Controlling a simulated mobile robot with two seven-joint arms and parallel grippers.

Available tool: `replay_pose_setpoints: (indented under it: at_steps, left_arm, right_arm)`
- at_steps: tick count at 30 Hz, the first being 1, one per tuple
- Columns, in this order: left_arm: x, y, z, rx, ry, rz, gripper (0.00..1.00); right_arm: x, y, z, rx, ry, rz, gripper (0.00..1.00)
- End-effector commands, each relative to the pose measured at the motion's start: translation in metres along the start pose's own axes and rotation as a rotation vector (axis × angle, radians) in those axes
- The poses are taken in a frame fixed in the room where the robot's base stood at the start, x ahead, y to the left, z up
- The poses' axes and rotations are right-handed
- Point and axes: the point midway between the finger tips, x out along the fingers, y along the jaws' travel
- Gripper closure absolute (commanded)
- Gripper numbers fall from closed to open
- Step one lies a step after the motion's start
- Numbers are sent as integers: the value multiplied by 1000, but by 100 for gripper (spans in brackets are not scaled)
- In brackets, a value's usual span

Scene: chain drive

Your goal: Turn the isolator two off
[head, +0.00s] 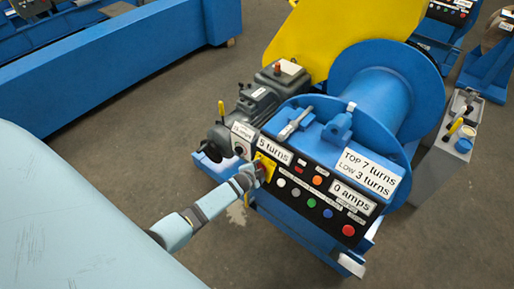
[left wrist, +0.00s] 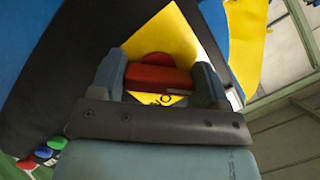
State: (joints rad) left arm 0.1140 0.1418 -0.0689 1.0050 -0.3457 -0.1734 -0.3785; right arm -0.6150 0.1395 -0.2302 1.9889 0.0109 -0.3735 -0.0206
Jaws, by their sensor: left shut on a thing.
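A yellow isolator plate (head: 264,165) with a red knob sits at the left end of the black control panel on the blue winch machine. In the left wrist view the red knob (left wrist: 158,79) stands in front of the yellow plate (left wrist: 180,48). My left gripper (head: 252,175) reaches in from the lower left and is shut on the red knob, with one grey finger on each side of it in the left wrist view (left wrist: 158,88). The knob's exact angle and any isolator number are not readable. My right gripper is not in view.
The panel holds several coloured buttons, including a large red one (head: 348,230), and turns and amps labels (head: 352,198). A blue drum (head: 375,85) and yellow guard (head: 345,35) stand behind. A grey motor (head: 250,105) is at the left. Open floor (head: 110,125) lies left of the machine.

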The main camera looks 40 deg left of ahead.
Motion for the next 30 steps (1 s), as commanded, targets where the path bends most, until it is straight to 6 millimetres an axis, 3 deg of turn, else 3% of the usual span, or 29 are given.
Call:
replay_pose_setpoints:
  at_steps: [21, 22, 24, 30]
  left_arm:
    - [0, 1, 0, -69, 0, 17, 55]
    - [0, 1, 0, -69, 0, 17, 24]
    - [0, 1, 0, -69, 0, 17, 8]
    - [0, 1, 0, -68, 0, 16, 5]
  right_arm:
    - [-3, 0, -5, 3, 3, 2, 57]
    - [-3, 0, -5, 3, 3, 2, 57]
    - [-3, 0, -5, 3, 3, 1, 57]
    - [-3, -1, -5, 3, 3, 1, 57]
